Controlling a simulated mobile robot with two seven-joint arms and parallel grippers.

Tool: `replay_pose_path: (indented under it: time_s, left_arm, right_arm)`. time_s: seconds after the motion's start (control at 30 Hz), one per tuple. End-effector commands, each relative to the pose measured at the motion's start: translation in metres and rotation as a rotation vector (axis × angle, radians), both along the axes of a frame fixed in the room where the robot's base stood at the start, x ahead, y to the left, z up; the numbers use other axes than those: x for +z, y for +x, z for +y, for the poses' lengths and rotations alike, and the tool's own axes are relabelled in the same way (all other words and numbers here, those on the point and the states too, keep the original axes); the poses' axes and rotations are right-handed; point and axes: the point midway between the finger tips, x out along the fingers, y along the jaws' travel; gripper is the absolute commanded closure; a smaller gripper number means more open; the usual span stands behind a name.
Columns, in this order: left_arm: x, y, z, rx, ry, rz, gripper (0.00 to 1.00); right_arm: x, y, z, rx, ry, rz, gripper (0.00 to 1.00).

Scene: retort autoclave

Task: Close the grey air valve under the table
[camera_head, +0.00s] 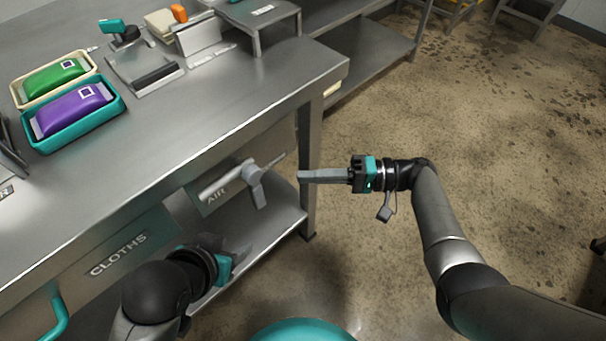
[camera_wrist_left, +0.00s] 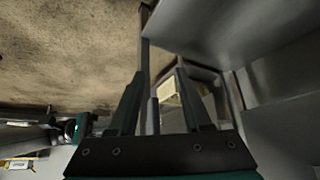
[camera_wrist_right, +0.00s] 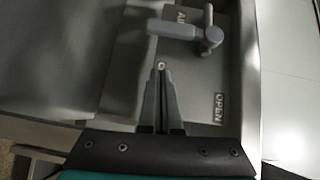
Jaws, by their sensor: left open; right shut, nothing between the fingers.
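The grey air valve (camera_head: 253,179) sits on a horizontal pipe below the table's front edge, beside an AIR label (camera_head: 216,196). Its lever hangs down across the pipe. In the right wrist view the valve (camera_wrist_right: 207,38) is at the top, and an OPEN label (camera_wrist_right: 219,108) shows on the panel. My right gripper (camera_head: 301,176) is shut and empty, to the right of the valve and apart from it; its fingertips (camera_wrist_right: 161,68) point toward the panel. My left gripper (camera_wrist_left: 159,78) is open and empty, low in front of the lower shelf, partly hidden by my arm in the head view.
The steel table (camera_head: 225,110) carries a green packet (camera_head: 55,78) and a purple packet (camera_head: 72,108) in trays. A CLOTHS drawer (camera_head: 120,255) is left of the valve. A table leg (camera_head: 309,160) stands behind my right fingertips.

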Motion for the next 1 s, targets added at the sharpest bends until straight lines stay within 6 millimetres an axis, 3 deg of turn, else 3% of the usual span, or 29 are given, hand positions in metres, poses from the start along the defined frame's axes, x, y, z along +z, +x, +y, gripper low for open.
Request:
replay_pose_path:
  time_s: [0.2,0.4,1.0]
  left_arm:
    - [0.003,-0.005,0.006,0.010,0.019,0.038,0.51]
    - [0.002,-0.004,0.005,0.008,0.016,0.031,0.51]
    - [0.003,-0.003,0.005,0.008,0.016,0.028,0.51]
  right_arm:
    - [0.001,0.000,-0.047,0.001,0.001,0.001,1.00]
    - [0.001,0.000,-0.069,0.002,0.003,-0.001,1.00]
    - [0.001,-0.001,-0.073,0.002,0.004,-0.001,1.00]
